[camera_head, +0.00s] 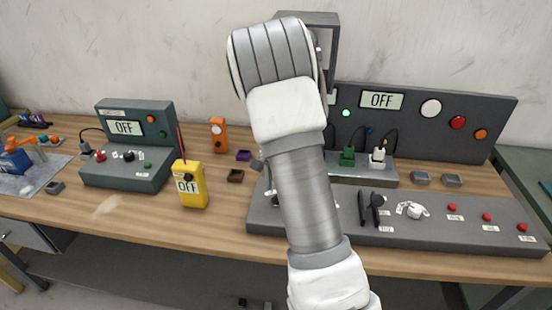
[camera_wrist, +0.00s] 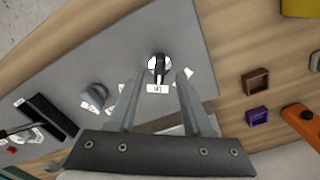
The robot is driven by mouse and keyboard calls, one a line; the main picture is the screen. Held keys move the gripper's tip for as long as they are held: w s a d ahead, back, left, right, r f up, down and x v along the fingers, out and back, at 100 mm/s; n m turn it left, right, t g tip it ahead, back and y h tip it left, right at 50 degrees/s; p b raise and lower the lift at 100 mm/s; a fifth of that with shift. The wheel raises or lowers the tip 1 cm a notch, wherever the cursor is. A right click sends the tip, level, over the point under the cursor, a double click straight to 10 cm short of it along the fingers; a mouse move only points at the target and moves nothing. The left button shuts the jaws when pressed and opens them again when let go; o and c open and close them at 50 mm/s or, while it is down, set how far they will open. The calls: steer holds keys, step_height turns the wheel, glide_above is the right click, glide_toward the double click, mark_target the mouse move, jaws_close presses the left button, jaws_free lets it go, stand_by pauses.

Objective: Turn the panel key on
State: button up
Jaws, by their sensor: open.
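The large grey control panel (camera_head: 420,232) stands on the right half of the bench, and its upright display (camera_head: 382,101) reads OFF. In the wrist view a small dark key-like part (camera_wrist: 158,66) with a pale round base and a white label stands on the grey panel face (camera_wrist: 190,45). It looks like the panel key; its turn position is too small to read. My gripper (camera_wrist: 160,76) is open, with the dark part showing between and just beyond its fingertips. I cannot tell whether they touch. My arm hides this spot in the head view.
A grey knob (camera_wrist: 95,97) and a black lever piece (camera_wrist: 48,115) sit left of my fingers. Small brown (camera_wrist: 256,82) and purple (camera_wrist: 257,115) trays lie right on the wood. A yellow meter (camera_head: 187,185) and a smaller console (camera_head: 128,150) stand left of my arm.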

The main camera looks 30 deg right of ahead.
step_height(320, 180, up, 14)
steer(key=shift+r, duration=0.15)
stand_by(0.5)
steer(key=s+a+r+n+t, duration=0.3)
steer(key=s+a+r+n, duration=0.3)
steer(key=s+a+r, duration=0.4)
steer(key=s+a+n+t, duration=0.2)
steer(key=s+a+n, duration=0.2)
steer(key=s, duration=1.1)
steer(key=n, duration=0.3)
steer(key=shift+f+t, duration=0.3)
steer(key=shift+d, duration=0.25)
